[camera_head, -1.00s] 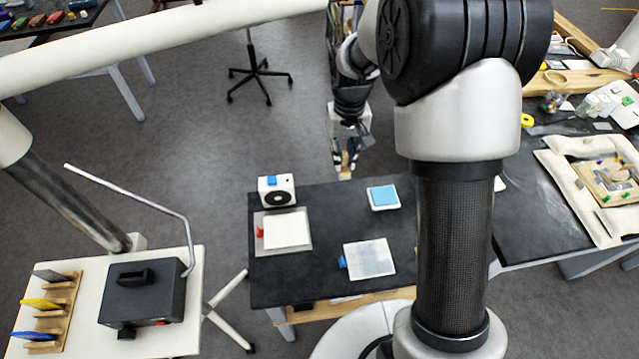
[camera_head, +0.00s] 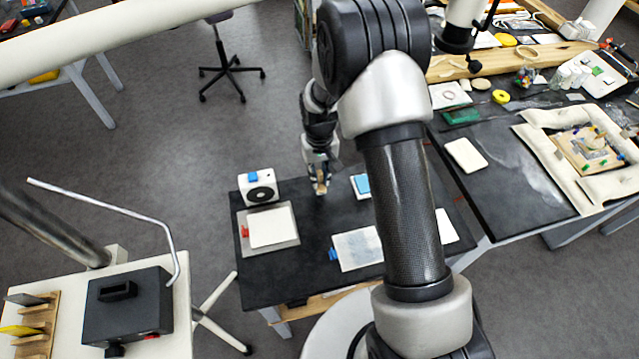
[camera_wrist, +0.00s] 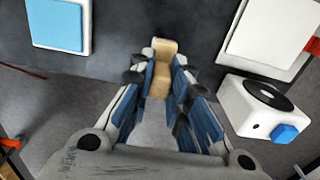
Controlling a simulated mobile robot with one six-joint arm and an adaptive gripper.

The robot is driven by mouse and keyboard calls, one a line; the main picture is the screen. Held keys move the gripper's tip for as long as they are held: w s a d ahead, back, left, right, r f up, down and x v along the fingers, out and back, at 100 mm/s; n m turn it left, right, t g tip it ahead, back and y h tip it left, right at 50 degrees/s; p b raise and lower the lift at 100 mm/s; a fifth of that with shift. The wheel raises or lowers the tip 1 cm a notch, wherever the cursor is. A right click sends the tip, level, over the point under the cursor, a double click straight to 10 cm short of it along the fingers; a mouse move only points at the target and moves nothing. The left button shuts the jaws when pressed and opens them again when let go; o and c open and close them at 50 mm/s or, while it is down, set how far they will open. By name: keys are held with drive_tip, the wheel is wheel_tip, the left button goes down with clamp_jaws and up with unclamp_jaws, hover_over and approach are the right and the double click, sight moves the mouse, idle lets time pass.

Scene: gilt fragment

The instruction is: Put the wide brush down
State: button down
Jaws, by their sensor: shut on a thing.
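My gripper (camera_head: 320,174) is over the back edge of the small black table (camera_head: 285,285), between the white fan-like box and the blue-topped pad. It is shut on the wide brush (camera_head: 321,189), of which a short tan piece shows below the fingers. In the wrist view the pale wooden brush (camera_wrist: 161,66) sticks out between the blue-lined fingers (camera_wrist: 160,85). The bristles are not clear to me, and I cannot tell whether the brush touches the table.
A white box with a black round face (camera_head: 261,191) stands left of my gripper. A blue-topped pad (camera_head: 362,184) lies right. In front are a grey tray with a white sheet (camera_head: 285,212) and a pale translucent sheet (camera_head: 355,262). Bare black tabletop lies between them.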

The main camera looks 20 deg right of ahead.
sight(320, 183)
drive_tip(key=shift+f+b, duration=0.35)
drive_tip(key=shift+f, duration=1.7)
drive_tip(key=shift+f, duration=0.2)
drive_tip(key=c, duration=1.5)
unclamp_jaws()
drive_tip(key=shift+c, duration=0.2)
drive_tip(key=shift+r, duration=0.15)
